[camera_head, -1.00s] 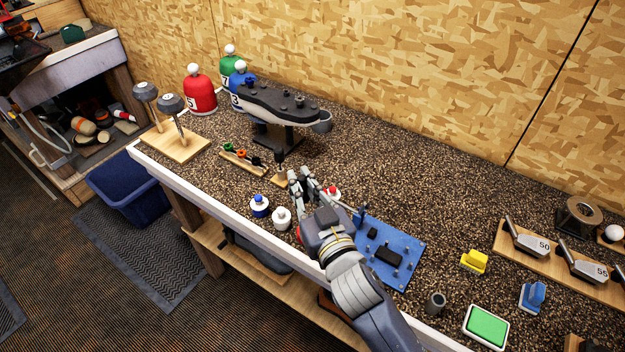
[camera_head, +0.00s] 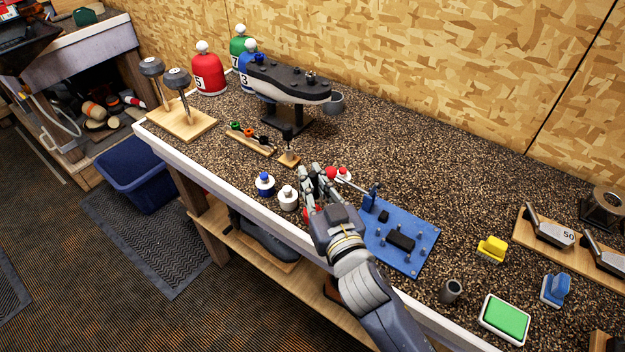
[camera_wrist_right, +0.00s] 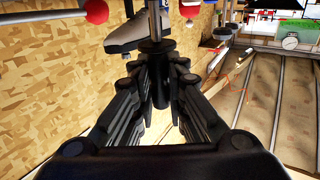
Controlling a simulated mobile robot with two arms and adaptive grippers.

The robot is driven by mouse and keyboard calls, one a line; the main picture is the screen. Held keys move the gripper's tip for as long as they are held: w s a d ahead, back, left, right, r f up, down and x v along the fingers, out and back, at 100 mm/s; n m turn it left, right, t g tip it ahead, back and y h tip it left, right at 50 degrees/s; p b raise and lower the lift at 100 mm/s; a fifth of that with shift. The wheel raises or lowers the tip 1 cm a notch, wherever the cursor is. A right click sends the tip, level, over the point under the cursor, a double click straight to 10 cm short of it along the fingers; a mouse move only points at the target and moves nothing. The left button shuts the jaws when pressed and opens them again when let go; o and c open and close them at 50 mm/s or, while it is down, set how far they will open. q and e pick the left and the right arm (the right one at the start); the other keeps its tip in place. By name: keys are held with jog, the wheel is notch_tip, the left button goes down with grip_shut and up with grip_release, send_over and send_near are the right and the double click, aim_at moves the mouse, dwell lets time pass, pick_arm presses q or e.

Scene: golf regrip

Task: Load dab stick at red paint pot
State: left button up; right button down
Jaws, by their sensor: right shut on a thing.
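The stick is mostly hidden by the fingers in the head view. My left gripper is not in view.
A blue fixture (camera_head: 420,232) with a rod and red knob (camera_head: 332,172) stands right of the gripper. Blue-capped (camera_head: 264,183) and white (camera_head: 288,197) pots stand to its left. A small wooden block (camera_head: 289,160) with a dark upright piece is beyond.

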dwell(0.6)
jog(key=shift+f+b, duration=0.5)
jog(key=shift+f, duration=0.05)
dwell(0.8)
notch_tip(320, 180, up, 7)
jog(key=p, duration=0.7)
jog(key=shift+r, duration=0.1)
dwell(0.5)
